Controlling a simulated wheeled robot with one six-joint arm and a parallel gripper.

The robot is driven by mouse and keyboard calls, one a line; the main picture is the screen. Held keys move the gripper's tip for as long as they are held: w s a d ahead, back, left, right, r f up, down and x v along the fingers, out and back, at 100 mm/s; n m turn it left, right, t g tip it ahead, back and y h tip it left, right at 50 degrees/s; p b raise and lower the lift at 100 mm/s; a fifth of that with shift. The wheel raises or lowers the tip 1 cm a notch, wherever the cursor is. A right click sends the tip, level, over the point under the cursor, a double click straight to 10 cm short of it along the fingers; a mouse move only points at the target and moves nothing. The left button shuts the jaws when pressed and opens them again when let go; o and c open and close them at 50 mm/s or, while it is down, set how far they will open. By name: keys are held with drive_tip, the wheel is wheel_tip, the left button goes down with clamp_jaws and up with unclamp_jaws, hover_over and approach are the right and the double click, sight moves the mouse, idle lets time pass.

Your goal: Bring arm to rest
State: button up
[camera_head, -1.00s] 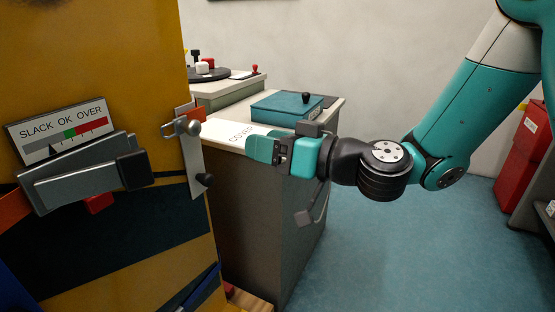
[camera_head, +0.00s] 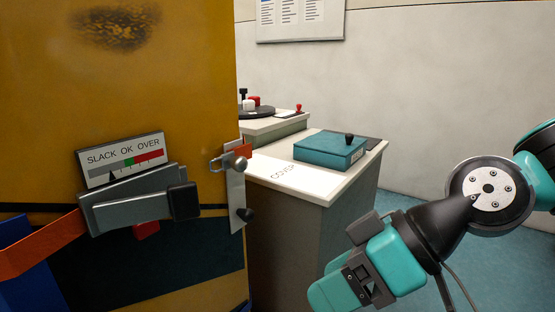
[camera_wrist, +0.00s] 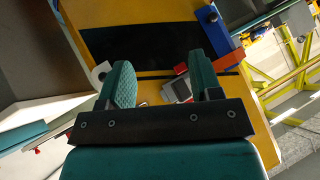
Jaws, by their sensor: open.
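My gripper (camera_head: 338,290) is at the lower right of the head view, in front of the cabinet and tilted down to the left. In the wrist view my gripper (camera_wrist: 162,85) shows its two teal fingers standing apart with nothing between them. The yellow gate panel (camera_head: 150,60) is at the left of the head view. It carries a gauge marked SLACK, OK, OVER (camera_head: 125,160), with its pointer in the grey part, and a grey lever (camera_head: 135,212) with a black end. A latch plate (camera_head: 237,195) hangs at the panel's right edge. My gripper is apart from all of these.
A cabinet (camera_head: 300,240) with a white top marked COVER stands right of the panel, with a teal box (camera_head: 330,152) on it. A further counter (camera_head: 275,125) holds a dark disc and red knobs. An orange bar (camera_head: 40,245) juts out at the lower left. Blue floor lies open at right.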

drive_tip(key=s+d+m+g+h, duration=0.1)
drive_tip(key=s+d+m+h, duration=0.2)
drive_tip(key=s+d+h, duration=0.3)
drive_tip(key=a+p+v, duration=0.2)
drive_tip(key=p+v, duration=0.7)
drive_tip(key=p, duration=0.1)
drive_tip(key=a+r+p+v, duration=0.1)
drive_tip(key=a+p+v, duration=0.1)
drive_tip(key=p+v, duration=0.8)
drive_tip(key=shift+w+r+m+y+p, duration=0.3)
drive_tip(key=shift+w+p, duration=0.05)
